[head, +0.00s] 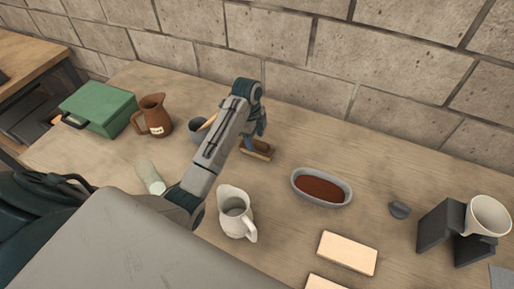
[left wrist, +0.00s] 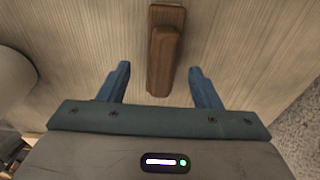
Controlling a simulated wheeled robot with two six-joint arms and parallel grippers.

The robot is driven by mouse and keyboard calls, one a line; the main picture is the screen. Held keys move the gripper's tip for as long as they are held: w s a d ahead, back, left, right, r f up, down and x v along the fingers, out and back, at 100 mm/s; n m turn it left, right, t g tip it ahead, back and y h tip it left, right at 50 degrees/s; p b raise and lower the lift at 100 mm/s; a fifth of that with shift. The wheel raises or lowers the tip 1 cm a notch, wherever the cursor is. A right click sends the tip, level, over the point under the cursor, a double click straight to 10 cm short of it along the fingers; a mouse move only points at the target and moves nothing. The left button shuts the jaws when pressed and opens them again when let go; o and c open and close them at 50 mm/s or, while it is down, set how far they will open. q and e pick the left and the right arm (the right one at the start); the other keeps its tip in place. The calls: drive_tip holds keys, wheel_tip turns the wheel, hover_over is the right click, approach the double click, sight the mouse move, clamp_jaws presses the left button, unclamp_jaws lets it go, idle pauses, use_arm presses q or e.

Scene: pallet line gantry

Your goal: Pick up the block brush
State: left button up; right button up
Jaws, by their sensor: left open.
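The block brush (head: 257,149) lies on the wooden table, a brown wooden block just below my left gripper (head: 254,141). Part of it is hidden behind the gripper in the head view. In the left wrist view the brush (left wrist: 165,48) runs lengthwise, with its near end between the two blue fingers. My left gripper (left wrist: 158,88) is open, with a gap on each side of the brush, and no finger touches it. My right gripper is not in view.
A grey bowl (head: 197,131) and brown jug (head: 153,117) stand left of the brush. A white pitcher (head: 235,210) stands nearer me. A grey oval dish (head: 321,198) with reddish-brown contents lies right. A green case (head: 98,108) is far left. The block wall (head: 300,50) rises behind.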

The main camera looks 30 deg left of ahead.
sight(256, 141)
use_arm(q)
drive_tip(key=shift+d+f+p, duration=0.1)
drive_tip(key=shift+f+p, duration=0.65)
drive_tip(key=shift+p, duration=0.05)
drive_tip(key=shift+w+d+f+p, duration=0.15)
drive_tip(key=shift+f+p, duration=0.4)
drive_tip(key=shift+f, duration=1.2)
drive_tip(key=c, duration=1.1)
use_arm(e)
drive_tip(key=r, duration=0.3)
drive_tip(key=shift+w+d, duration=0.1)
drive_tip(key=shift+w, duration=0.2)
